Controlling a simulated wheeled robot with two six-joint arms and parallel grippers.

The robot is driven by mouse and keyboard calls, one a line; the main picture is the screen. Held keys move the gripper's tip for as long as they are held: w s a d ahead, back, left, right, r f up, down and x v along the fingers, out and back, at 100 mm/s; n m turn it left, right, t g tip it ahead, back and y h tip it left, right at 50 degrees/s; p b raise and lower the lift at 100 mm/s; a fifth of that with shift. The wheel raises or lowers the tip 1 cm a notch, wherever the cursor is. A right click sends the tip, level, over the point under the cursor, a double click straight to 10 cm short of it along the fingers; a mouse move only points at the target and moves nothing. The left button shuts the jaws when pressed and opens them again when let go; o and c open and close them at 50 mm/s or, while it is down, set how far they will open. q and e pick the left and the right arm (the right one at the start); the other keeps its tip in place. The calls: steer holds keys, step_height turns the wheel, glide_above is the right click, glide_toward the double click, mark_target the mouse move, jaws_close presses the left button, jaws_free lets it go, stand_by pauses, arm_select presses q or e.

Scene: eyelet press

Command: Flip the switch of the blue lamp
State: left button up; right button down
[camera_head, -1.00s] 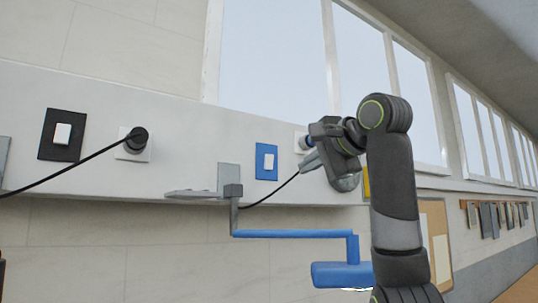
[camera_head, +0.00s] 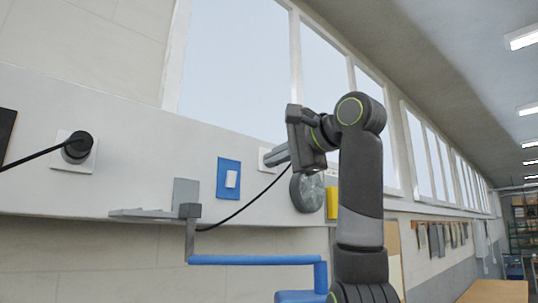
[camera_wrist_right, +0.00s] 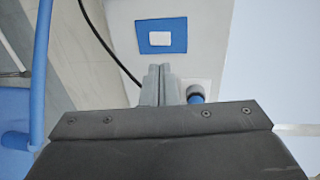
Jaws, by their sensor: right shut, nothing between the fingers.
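The blue switch plate (camera_head: 222,192) with its white rocker (camera_head: 232,179) is on the wall ledge, left of my right gripper. The plate (camera_wrist_right: 178,47) and rocker (camera_wrist_right: 160,38) also show in the right wrist view, beyond the fingertips. The blue lamp's arm (camera_head: 250,260) runs below the ledge, fixed by a grey clamp (camera_head: 190,211); its blue head (camera_head: 298,297) is cut by the frame's bottom. My right gripper (camera_head: 272,157) is shut and empty, pointing left, up and right of the plate and apart from it. Its closed fingers also show in the wrist view (camera_wrist_right: 160,72). My left gripper is out of view.
A black plug (camera_head: 77,148) sits in a white socket at left, beside a partly cut black plate (camera_head: 5,130). A blue plug (camera_wrist_right: 195,93) is close to my fingers. A black cable (camera_head: 240,210) hangs below it. A round grey disc (camera_head: 308,193) and yellow plate (camera_head: 332,202) are behind my arm.

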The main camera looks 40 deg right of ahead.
steer(key=p, duration=0.6)
glide_toward(232, 173)
steer(key=w, duration=0.4)
steer(key=shift+w+a+f, duration=0.15)
steer(key=shift+a+f, duration=0.05)
steer(key=shift+f, duration=0.2)
steer(key=shift+w+a+r+p, duration=0.1)
steer(key=shift+w+p, duration=0.45)
steer(key=shift+w, duration=0.45)
steer(key=shift+w, duration=0.1)
